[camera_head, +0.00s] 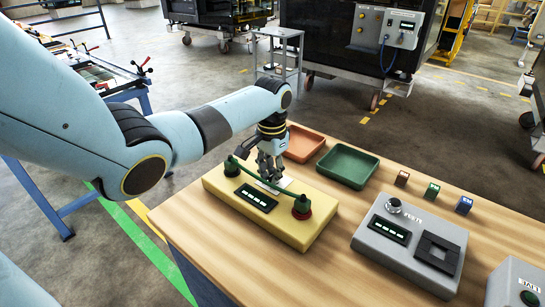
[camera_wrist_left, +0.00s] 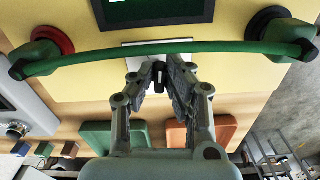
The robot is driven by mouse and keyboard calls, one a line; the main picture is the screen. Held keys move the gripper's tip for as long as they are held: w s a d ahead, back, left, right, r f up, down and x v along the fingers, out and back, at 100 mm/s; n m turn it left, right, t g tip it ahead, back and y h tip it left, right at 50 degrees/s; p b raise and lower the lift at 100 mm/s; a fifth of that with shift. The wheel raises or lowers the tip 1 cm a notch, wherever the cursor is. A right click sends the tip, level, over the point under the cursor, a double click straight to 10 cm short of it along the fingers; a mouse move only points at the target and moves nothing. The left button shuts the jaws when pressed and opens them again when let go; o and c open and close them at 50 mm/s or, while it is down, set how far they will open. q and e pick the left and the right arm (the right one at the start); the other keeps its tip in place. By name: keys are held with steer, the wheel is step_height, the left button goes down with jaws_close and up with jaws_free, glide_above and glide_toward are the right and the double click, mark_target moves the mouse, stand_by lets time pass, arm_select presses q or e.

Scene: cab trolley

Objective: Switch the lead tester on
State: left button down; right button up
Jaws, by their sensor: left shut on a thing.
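The lead tester (camera_head: 228,198) is a yellow box on the wooden bench, with a dark display (camera_head: 256,198) showing pale characters too small to read. A green lead (camera_head: 260,185) bridges two sockets, one end green in a red ring (camera_head: 302,208). In the wrist view the lead (camera_wrist_left: 165,48) spans the picture. My left gripper (camera_head: 270,178) is low over the box's far side, beside a white plate (camera_head: 287,182). In the wrist view its fingertips (camera_wrist_left: 159,74) close on a small dark piece, apparently the switch lever, at the plate. The lever's position is hidden. My right gripper is not in view.
An orange tray (camera_head: 304,143) and a green tray (camera_head: 347,166) lie behind the tester. A grey device (camera_head: 386,241) with a knob stands to the right, with small brown, green and blue blocks (camera_head: 464,205) behind it. Another grey device (camera_head: 515,282) is at the lower right. Bare bench lies in front.

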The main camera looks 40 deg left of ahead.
arm_select(q)
steer(key=shift+w+a+m+p, duration=0.15)
steer(key=shift+m+p, duration=0.65)
steer(key=shift+m, duration=1.5)
steer(key=c, duration=1.4)
jaws_free()
steer(key=shift+o, duration=0.2)
step_height(320, 180, up, 12)
